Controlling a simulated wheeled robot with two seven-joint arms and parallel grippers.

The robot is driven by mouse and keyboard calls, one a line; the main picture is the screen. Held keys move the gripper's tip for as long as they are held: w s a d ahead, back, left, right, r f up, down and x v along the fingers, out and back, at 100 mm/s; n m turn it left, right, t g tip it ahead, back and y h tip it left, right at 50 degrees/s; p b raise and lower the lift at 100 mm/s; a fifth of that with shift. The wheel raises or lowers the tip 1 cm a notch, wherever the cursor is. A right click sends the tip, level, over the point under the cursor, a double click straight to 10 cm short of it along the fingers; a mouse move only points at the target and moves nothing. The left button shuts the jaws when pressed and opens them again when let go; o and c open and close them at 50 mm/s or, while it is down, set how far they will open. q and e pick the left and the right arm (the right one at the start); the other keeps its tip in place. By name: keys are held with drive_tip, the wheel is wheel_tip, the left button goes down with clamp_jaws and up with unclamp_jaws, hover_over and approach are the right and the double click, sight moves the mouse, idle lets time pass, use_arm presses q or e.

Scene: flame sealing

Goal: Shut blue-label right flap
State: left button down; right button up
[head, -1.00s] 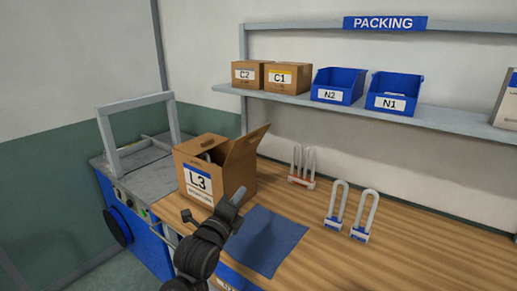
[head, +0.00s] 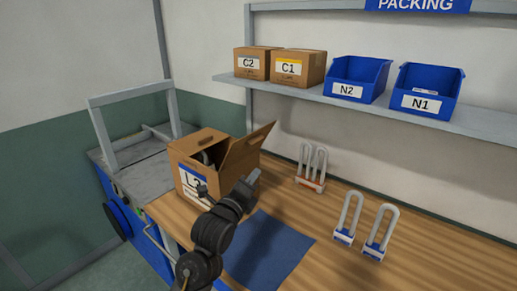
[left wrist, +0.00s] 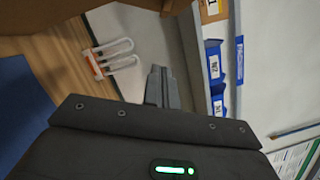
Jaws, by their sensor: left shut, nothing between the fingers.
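A cardboard box (head: 218,187) with a blue-striped L3 label (head: 188,186) stands at the near left of the wooden bench. Its right flap (head: 248,146) is raised and slants up and outward to the right. The box top is partly open, with something dark inside. My left gripper (head: 248,184) is shut and empty at the box's front right, below the raised flap; I cannot tell whether it touches the box. My left arm covers part of the label. The shut fingers also show in the left wrist view (left wrist: 159,82). My right gripper is not in view.
A blue mat (head: 268,250) lies right of my arm. A shelf (head: 300,92) with boxes and blue bins runs above. A grey frame (head: 130,97) stands left.

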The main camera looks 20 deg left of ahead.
use_arm(q)
drive_tip(key=w+a+r+p, duration=0.2)
drive_tip(key=w+p, duration=0.3)
drive_tip(key=w, duration=0.5)
drive_tip(key=shift+r, duration=0.4)
drive_tip(key=shift+d, duration=0.15)
drive_tip(key=shift+w, duration=0.1)
